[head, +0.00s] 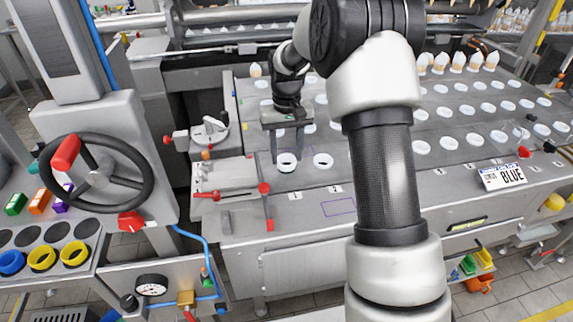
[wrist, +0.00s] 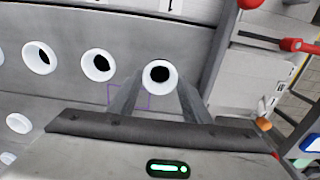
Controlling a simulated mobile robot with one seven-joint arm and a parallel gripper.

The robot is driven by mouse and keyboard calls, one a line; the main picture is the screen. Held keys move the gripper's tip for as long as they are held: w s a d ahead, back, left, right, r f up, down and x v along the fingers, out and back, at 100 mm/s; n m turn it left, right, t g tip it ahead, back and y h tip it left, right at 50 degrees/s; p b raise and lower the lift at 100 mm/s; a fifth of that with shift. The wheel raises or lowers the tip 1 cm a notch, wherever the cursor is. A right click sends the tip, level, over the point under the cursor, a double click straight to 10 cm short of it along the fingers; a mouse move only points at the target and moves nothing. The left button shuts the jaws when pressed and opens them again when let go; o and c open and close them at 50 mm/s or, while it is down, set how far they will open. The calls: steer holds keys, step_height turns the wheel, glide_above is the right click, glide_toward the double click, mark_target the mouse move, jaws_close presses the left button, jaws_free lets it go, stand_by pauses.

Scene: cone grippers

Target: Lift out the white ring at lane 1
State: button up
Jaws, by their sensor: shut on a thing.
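The white ring at lane 1 (head: 287,170) is at the front left of the grey plate, above the printed "1". It also shows in the wrist view (wrist: 160,91), with a dark hole in its middle. My gripper (head: 289,154) points down over it, with one finger on each side. In the wrist view my gripper's fingers (wrist: 158,84) reach to the ring's two sides and are shut on it. I cannot tell whether the ring is clear of the plate. The lane 2 ring (head: 323,160) sits just to the right, apart from my gripper.
Rows of white rings fill the grey plate (head: 315,205). A red-knobbed lever (head: 264,188) stands close on the left. A "BLUE" sign (head: 502,177) lies at the right front. Wafer cones (head: 458,62) stand at the back. The front strip is mostly clear.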

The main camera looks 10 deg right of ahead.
steer(key=shift+r+p, duration=0.95)
steer(key=shift+r, duration=0.6)
